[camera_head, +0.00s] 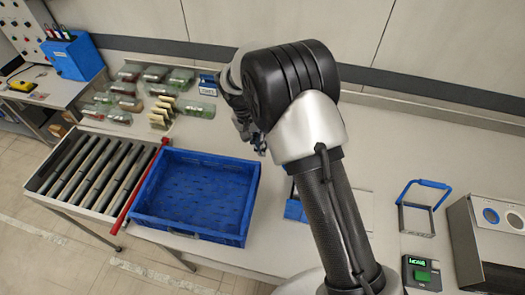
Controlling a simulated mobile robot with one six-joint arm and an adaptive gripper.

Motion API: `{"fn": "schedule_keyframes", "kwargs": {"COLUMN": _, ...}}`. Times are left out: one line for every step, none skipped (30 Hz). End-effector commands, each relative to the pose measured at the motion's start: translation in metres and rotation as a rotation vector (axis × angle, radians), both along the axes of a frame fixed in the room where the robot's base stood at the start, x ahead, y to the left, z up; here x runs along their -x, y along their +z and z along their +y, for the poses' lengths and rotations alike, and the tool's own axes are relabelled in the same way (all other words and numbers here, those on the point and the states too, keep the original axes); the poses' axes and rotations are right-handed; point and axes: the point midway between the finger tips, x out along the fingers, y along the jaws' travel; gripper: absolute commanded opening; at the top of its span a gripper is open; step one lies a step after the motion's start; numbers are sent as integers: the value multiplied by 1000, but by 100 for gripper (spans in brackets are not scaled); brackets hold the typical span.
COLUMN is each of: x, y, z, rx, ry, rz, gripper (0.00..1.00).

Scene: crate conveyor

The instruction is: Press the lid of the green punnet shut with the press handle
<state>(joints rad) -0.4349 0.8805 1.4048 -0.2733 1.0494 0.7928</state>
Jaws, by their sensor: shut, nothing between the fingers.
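My gripper (259,147) is near the middle of the view, partly hidden behind my own wrist. Its small fingertips are shut with nothing between them, above the worktop by the right rear corner of the blue crate. A blue handle on a grey frame (422,206), which looks like a press handle, stands at the right, well apart from my gripper. Several clear punnets (181,78) with greenish and reddish contents stand at the back left. I cannot tell which is the green punnet or how its lid sits. My arm partly hides a blue object (295,208).
An empty blue crate (194,193) sits beside the roller conveyor (92,172), with a red bar (140,190) between them. A device with a green display (420,273) and a grey box with round openings (490,225) are at the right. The worktop behind the handle is clear.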

Motion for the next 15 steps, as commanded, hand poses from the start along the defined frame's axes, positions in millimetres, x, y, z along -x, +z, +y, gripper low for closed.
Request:
{"fn": "schedule_keyframes", "kwargs": {"x": -1, "y": 9, "z": 9, "rx": -3, "ry": 4, "rz": -4, "gripper": 0}}
{"fn": "schedule_keyframes", "kwargs": {"x": -2, "y": 15, "z": 13, "rx": -3, "ry": 5, "rz": -3, "gripper": 0}}
{"fn": "schedule_keyframes", "kwargs": {"x": -3, "y": 24, "z": 17, "rx": -3, "ry": 4, "rz": -4, "gripper": 0}}
{"fn": "schedule_keyframes", "kwargs": {"x": -4, "y": 29, "z": 20, "rx": -3, "ry": 4, "rz": -5, "gripper": 0}}
{"fn": "schedule_keyframes", "kwargs": {"x": -4, "y": 35, "z": 23, "rx": -2, "ry": 4, "rz": -3, "gripper": 0}}
{"fn": "schedule_keyframes", "kwargs": {"x": -5, "y": 41, "z": 27, "rx": -3, "ry": 4, "rz": -4, "gripper": 0}}
{"fn": "schedule_keyframes", "kwargs": {"x": -6, "y": 46, "z": 30, "rx": -3, "ry": 4, "rz": -3, "gripper": 0}}
{"fn": "schedule_keyframes", "kwargs": {"x": -6, "y": 50, "z": 32, "rx": -3, "ry": 4, "rz": -4, "gripper": 0}}
{"fn": "schedule_keyframes", "kwargs": {"x": -6, "y": 55, "z": 35, "rx": -4, "ry": 4, "rz": -2, "gripper": 0}}
{"fn": "schedule_keyframes", "kwargs": {"x": -7, "y": 58, "z": 37, "rx": -4, "ry": 5, "rz": -2, "gripper": 0}}
{"fn": "schedule_keyframes", "kwargs": {"x": -7, "y": 61, "z": 39, "rx": -4, "ry": 5, "rz": -2, "gripper": 0}}
{"fn": "schedule_keyframes", "kwargs": {"x": -7, "y": 64, "z": 41, "rx": -4, "ry": 4, "rz": -2, "gripper": 0}}
{"fn": "schedule_keyframes", "kwargs": {"x": -7, "y": 66, "z": 42, "rx": -4, "ry": 4, "rz": -2, "gripper": 0}}
{"fn": "schedule_keyframes", "kwargs": {"x": -8, "y": 68, "z": 43, "rx": -4, "ry": 4, "rz": -2, "gripper": 0}}
{"fn": "schedule_keyframes", "kwargs": {"x": -8, "y": 70, "z": 43, "rx": -4, "ry": 3, "rz": -2, "gripper": 0}}
